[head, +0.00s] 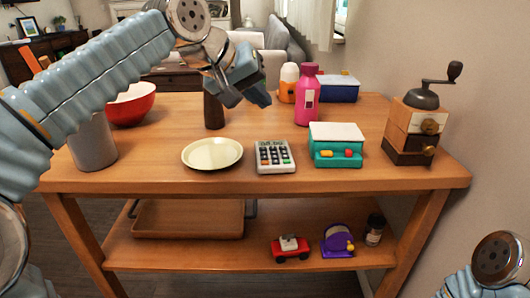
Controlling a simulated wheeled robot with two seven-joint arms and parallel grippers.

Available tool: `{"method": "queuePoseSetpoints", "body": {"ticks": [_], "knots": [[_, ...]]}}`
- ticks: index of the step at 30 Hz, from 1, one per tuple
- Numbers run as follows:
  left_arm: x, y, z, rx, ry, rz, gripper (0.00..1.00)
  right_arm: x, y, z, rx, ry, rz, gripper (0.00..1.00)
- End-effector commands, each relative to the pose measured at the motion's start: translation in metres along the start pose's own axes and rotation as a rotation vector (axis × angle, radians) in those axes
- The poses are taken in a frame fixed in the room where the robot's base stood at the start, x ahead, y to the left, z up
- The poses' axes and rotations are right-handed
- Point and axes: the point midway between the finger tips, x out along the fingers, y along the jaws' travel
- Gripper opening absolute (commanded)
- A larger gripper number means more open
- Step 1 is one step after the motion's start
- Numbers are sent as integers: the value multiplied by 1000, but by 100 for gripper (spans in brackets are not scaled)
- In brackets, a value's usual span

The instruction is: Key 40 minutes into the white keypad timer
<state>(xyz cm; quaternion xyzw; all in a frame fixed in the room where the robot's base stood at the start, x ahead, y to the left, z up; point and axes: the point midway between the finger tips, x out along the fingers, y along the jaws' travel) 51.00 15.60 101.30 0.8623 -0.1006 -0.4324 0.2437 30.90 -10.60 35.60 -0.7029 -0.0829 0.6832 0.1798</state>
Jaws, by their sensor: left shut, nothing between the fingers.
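The display digits are too small to read. My left gripper (262,99) is shut and empty, raised in the air above and behind the timer, apart from it. The keys are not covered. My right gripper is out of view; only a part of my right arm shows at the bottom right.
A cream plate (212,153) lies just left of the timer, and a teal box with a white lid (336,144) stands to its right. A pink bottle (307,98), a coffee grinder (412,128), a red bowl (131,106) and a grey cup (93,145) also stand on the table (165,178).

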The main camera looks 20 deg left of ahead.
Motion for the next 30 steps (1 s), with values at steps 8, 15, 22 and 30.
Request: {"method": "queuePoseSetpoints", "body": {"ticks": [8, 15, 22, 30], "knots": [[24, -18, 18, -1, 0, -1, 0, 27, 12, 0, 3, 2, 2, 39], [47, -35, 34, -1, 0, 0, 0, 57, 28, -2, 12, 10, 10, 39], [58, -43, 42, 0, 1, 0, 0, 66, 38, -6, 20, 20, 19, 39], [58, -43, 42, 0, 1, 0, 0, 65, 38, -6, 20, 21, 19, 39]]}}
